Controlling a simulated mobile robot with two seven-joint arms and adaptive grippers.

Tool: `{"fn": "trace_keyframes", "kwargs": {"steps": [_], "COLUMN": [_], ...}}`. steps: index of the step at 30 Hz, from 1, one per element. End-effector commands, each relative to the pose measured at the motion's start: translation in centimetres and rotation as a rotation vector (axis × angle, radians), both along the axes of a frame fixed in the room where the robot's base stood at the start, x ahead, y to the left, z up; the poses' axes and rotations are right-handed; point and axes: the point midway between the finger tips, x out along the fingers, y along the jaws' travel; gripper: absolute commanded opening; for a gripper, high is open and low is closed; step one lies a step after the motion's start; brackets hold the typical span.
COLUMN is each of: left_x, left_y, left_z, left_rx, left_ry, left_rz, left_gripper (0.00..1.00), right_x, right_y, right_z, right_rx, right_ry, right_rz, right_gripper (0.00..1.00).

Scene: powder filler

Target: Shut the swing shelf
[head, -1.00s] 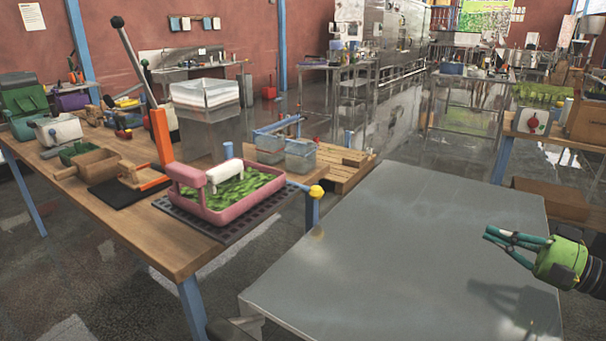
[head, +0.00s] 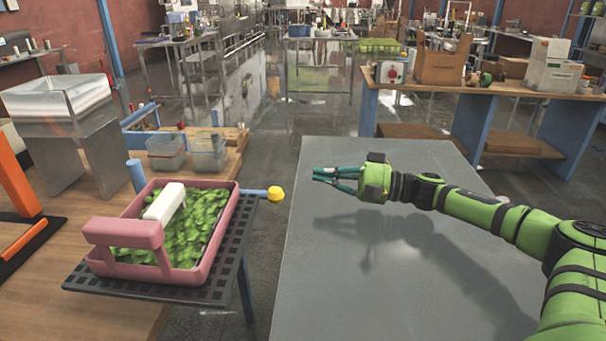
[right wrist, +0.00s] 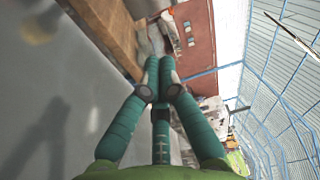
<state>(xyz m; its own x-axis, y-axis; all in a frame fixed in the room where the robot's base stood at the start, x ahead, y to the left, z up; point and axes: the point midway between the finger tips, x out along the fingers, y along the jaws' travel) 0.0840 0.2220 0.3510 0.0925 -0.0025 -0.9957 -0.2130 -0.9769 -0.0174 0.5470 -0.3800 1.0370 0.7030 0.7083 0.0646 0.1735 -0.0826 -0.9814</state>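The swing shelf appears to be the dark perforated plate (head: 232,262) at the left of the head view. It juts out past the right edge of the wooden bench. A short blue bar with a yellow knob (head: 275,194) sticks out from its far right corner. A pink tray (head: 205,262) of green leafy material, with a white block (head: 164,203), rests on the plate. My right gripper (head: 314,174) is to the right of the knob, above the grey table, apart from it. Its fingertips meet with nothing between them, as the right wrist view (right wrist: 160,64) shows. My left gripper is out of view.
The grey table (head: 340,285) is bare, with a gap of floor between it and the shelf. Clear bins (head: 166,152) stand behind the tray on the wooden bench (head: 55,305). Another wooden bench (head: 470,84) with boxes stands beyond the table.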

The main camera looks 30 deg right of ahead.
Motion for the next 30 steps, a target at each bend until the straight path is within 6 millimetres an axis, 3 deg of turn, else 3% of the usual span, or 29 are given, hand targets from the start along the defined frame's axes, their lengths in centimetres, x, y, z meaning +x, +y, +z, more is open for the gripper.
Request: {"fn": "trace_keyframes", "kwargs": {"steps": [14,21,30], "left_x": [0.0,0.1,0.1], "left_y": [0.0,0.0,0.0], "left_z": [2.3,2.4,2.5], "left_rx": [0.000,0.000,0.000], "left_ry": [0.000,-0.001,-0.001], "left_rz": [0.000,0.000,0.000], "left_gripper": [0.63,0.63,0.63], "right_x": [6.0,3.7,2.3], "right_y": [6.2,6.9,7.6], "right_z": [0.9,0.0,-0.1], "right_rx": [0.003,0.000,0.001], "right_ry": [-0.003,0.003,0.001], "right_rz": [0.003,0.001,0.000], "right_gripper": [0.00,0.00,0.00]}}
